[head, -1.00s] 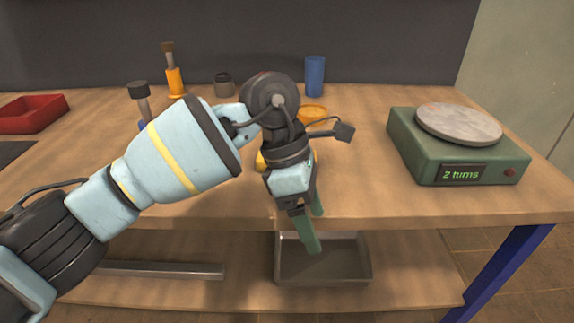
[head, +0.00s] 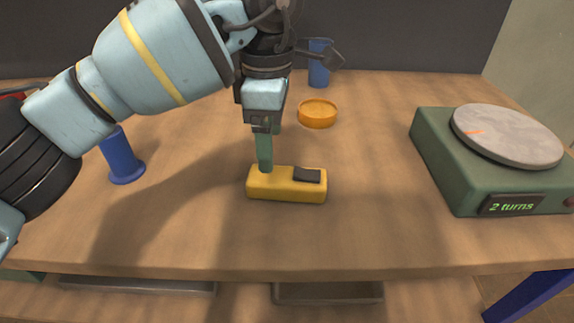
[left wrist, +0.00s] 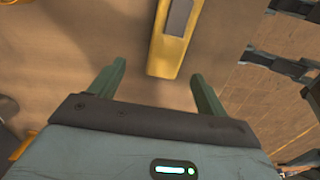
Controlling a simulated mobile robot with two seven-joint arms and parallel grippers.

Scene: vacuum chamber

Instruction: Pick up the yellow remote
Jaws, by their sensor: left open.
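The yellow remote (head: 262,187), a block with a dark pad on top, lies on the wooden table near its front edge in the head view. In the left wrist view the remote (left wrist: 165,57) shows at the top, its near end between and just ahead of the two green fingers. My left gripper (head: 266,150) is open and empty, pointing down at the remote's back left side in the head view. It also shows in the left wrist view (left wrist: 158,85). One finger is largely hidden in the head view. My right gripper is not in view.
A green device with a round grey plate (head: 432,160) stands at the right. An orange dish (head: 317,115) and a blue cup (head: 319,68) stand behind the remote. A blue spool-like piece (head: 120,158) stands at the left. Table around the remote is clear.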

